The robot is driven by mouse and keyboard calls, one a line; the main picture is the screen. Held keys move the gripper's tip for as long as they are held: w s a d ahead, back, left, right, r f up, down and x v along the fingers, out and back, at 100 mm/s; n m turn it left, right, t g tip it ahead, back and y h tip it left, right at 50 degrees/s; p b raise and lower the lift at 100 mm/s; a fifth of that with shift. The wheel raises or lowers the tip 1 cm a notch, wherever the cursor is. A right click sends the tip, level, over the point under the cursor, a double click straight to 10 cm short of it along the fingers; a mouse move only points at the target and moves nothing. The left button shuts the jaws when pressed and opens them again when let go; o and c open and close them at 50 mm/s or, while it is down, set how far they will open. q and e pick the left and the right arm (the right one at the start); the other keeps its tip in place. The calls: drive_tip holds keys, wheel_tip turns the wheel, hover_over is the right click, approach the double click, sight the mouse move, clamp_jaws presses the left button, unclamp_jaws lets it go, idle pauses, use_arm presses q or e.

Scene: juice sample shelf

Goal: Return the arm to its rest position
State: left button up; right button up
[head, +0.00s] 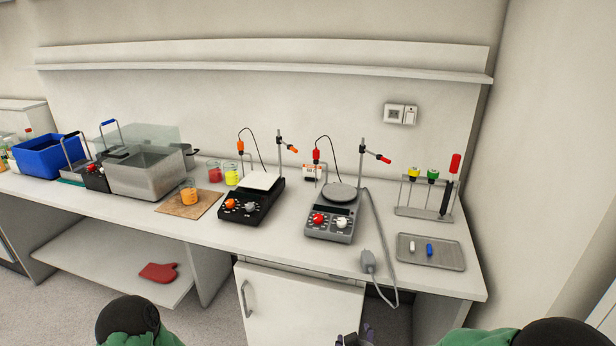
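My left arm shows only as a black and green link at the bottom left of the head view, and its gripper is out of the picture. My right arm shows as a green and black link at the bottom right. A small dark grey and purple piece (355,339) at the bottom edge looks like the tip of my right gripper. Most of it is cut off, so its opening is hidden. Both arms are low in front of the bench (270,236), clear of the things on it.
A black stirrer (251,207) and a grey stirrer (330,223) stand mid-bench. A beaker of orange juice (188,193) sits on a brown board (170,209). A metal bath (147,176), blue crate (48,158), tube rack (423,212) and tray (432,262) flank them. A cable hangs over the front edge.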

drive_tip(key=s+f+g+y, duration=0.1)
drive_tip(key=s+f+g, duration=0.25)
drive_tip(key=f, duration=0.45)
drive_tip(key=s+f+g+y, duration=0.2)
drive_tip(key=s+f, duration=0.2)
drive_tip(key=f, duration=0.4)
drive_tip(key=s+a+f+g+y, duration=0.1)
drive_tip(key=s+f+g, duration=0.1)
drive_tip(key=s+f, duration=0.2)
drive_tip(key=s+a+f+g+y+p, duration=0.1)
drive_tip(key=s+f+g, duration=0.2)
drive_tip(key=s, duration=0.6)
wheel_tip(320, 180, down, 2)
drive_tip(key=shift+a+f+m, duration=0.2)
drive_tip(key=shift+a+m, duration=0.1)
drive_tip(key=shift+m, duration=0.1)
drive_tip(key=shift+s, duration=0.1)
